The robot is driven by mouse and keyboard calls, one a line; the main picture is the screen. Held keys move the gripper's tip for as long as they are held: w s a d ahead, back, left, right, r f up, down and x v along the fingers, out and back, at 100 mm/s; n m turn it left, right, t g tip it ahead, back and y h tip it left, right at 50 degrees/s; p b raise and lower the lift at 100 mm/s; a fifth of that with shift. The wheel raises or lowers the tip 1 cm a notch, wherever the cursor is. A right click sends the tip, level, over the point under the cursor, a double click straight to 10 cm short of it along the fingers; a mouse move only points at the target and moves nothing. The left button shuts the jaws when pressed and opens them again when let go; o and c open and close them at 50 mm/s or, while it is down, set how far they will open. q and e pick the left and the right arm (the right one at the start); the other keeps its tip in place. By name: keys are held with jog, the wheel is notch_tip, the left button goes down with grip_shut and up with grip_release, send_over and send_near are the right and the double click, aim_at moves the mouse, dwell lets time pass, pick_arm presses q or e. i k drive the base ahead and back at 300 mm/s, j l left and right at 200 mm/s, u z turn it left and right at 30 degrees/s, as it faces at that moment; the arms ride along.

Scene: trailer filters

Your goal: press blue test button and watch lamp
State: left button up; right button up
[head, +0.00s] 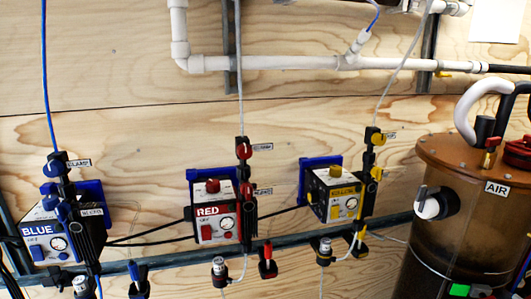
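The blue filter unit (45,238), a white and black box labelled BLUE, hangs on the wooden wall at the lower left. It has a round gauge (59,244) on its front and a small blue square (37,253) at the front's lower left. A blue knob (49,188) shows at its top. Blue and black valve fittings (63,190) partly cover its upper right side. I cannot tell which blue part is the test button, and I cannot make out a lit lamp. Neither of my grippers shows in the head view.
A RED unit (213,211) and a yellow unit (336,195) hang to the right. A brown AIR tank (435,250) stands at the right. A white pipe (285,62) runs above. Valves and hoses hang below the dark rail (180,258). Bare wall lies between the units.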

aim_at(62, 256)
jog(key=u, duration=1.25)
